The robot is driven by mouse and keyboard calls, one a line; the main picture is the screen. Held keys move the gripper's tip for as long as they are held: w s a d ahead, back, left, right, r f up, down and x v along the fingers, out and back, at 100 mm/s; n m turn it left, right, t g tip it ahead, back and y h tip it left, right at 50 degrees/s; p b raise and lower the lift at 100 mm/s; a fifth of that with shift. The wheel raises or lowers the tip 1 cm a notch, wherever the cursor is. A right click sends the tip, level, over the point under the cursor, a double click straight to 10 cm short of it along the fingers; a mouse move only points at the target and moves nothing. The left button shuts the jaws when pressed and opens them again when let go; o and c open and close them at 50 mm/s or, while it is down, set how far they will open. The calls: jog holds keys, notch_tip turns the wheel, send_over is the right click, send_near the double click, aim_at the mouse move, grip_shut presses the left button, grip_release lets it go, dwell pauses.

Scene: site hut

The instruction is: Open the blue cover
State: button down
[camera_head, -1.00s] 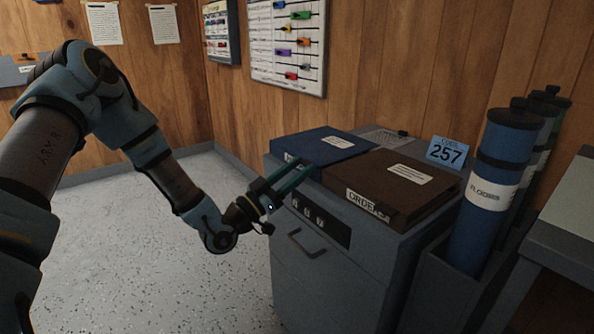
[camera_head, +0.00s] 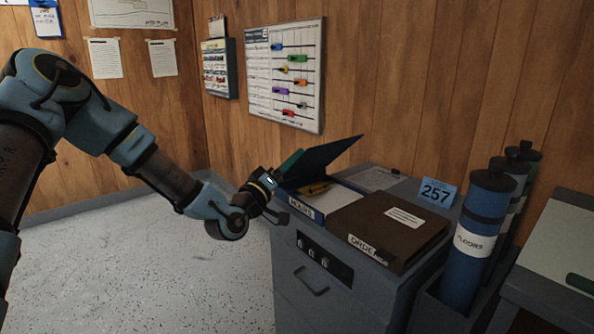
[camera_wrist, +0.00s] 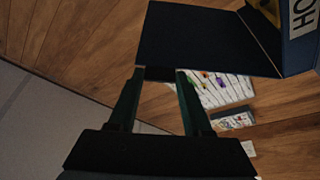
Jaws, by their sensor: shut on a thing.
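The blue cover (camera_head: 322,160) belongs to a box file labelled "HOURS" (camera_head: 300,207) on top of the grey cabinet. The cover is tilted up, hinged at its far side, with something yellow-brown visible inside the box. My gripper (camera_head: 292,162) is at the left edge of the cover, its fingers shut on it. In the wrist view the fingertips (camera_wrist: 160,73) meet the dark cover (camera_wrist: 200,38) at its edge. Part of the box label shows at the top right of the wrist view.
A brown box file labelled "ORDERS" (camera_head: 388,225) sits closed beside the blue one. The grey cabinet (camera_head: 340,290) has a handle in front. Blue tubes (camera_head: 478,240) and a "257" card (camera_head: 437,192) stand to the right. Open floor (camera_head: 150,270) lies left.

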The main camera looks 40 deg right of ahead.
jog(key=w+r+n+y+p, duration=0.2)
jog(key=w+n+p, duration=0.1)
jog(key=w+n, duration=0.3)
jog(key=w+d+r+n+y+p, duration=0.1)
jog(key=w+r+n+y+p, duration=0.1)
jog(key=w+n, duration=0.4)
jog(key=shift+w+r+t+y+p, duration=0.35)
jog(key=shift+w+r, duration=0.5)
jog(key=shift+w, duration=1.9)
jog(key=shift+n, duration=0.3)
jog(key=shift+c, duration=1.6)
grip_release()
jog(key=shift+f, duration=0.1)
jog(key=b+v, duration=0.2)
jog(key=v, duration=0.8)
jog(key=shift+a, duration=0.4)
